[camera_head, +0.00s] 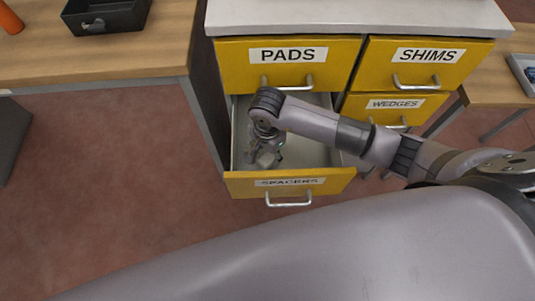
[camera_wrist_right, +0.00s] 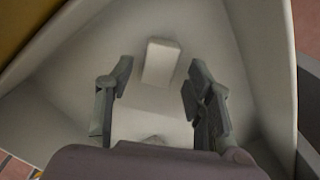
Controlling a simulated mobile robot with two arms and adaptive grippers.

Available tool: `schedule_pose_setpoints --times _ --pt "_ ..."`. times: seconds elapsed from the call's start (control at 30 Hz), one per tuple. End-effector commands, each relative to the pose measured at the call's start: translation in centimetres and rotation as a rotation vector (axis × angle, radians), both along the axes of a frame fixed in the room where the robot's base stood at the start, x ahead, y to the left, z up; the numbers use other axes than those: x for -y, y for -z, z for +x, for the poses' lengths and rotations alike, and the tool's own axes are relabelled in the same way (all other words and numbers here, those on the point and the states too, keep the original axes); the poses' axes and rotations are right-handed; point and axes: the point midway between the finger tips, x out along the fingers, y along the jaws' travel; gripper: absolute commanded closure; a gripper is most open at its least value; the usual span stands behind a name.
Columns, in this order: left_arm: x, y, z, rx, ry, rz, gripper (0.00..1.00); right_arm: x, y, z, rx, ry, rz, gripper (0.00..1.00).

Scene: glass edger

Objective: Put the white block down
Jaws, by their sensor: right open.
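A small white block (camera_wrist_right: 161,62) lies on the floor of the open SPACERS drawer (camera_head: 305,183), beyond my fingertips in the right wrist view. A small pale block (camera_head: 266,159) shows beneath my right gripper (camera_head: 266,150) in the head view. My right gripper (camera_wrist_right: 155,82) reaches down inside the drawer with its fingers spread wide. A second, larger pale shape (camera_wrist_right: 152,124) lies between the fingers, nearer the palm; I cannot tell whether it is held or just beneath. My left gripper is not in view.
The yellow PADS drawer (camera_head: 230,52), SHIMS drawer (camera_head: 375,70) and WEDGES drawer (camera_head: 365,105) are closed. My right arm crosses over the SPACERS drawer's right side. A wooden table with a dark tray (camera_head: 125,18) stands at left. Open floor (camera_head: 110,170) lies left of the drawer.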

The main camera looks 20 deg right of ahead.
Motion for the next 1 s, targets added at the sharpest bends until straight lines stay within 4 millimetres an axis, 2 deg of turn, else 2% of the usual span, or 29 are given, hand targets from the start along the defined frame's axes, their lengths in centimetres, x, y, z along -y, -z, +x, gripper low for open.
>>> schedule_pose_setpoints --times 0.1,0.3,0.5,0.67,1.0 --pt "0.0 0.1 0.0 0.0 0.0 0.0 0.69 0.0 -2.7 0.2 0.006 -0.003 0.0 0.52" --pt "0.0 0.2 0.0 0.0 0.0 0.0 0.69 0.0 -7.0 0.1 0.004 -0.003 0.0 0.52" --pt "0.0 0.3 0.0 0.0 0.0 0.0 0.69 0.0 -9.5 0.0 0.002 -0.001 0.0 0.52" --pt "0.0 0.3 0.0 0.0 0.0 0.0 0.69 0.1 -10.2 -0.1 -0.001 -0.001 -0.002 0.52" --pt "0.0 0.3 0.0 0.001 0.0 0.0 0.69 0.0 -10.2 -0.1 -0.002 -0.001 -0.001 0.52"
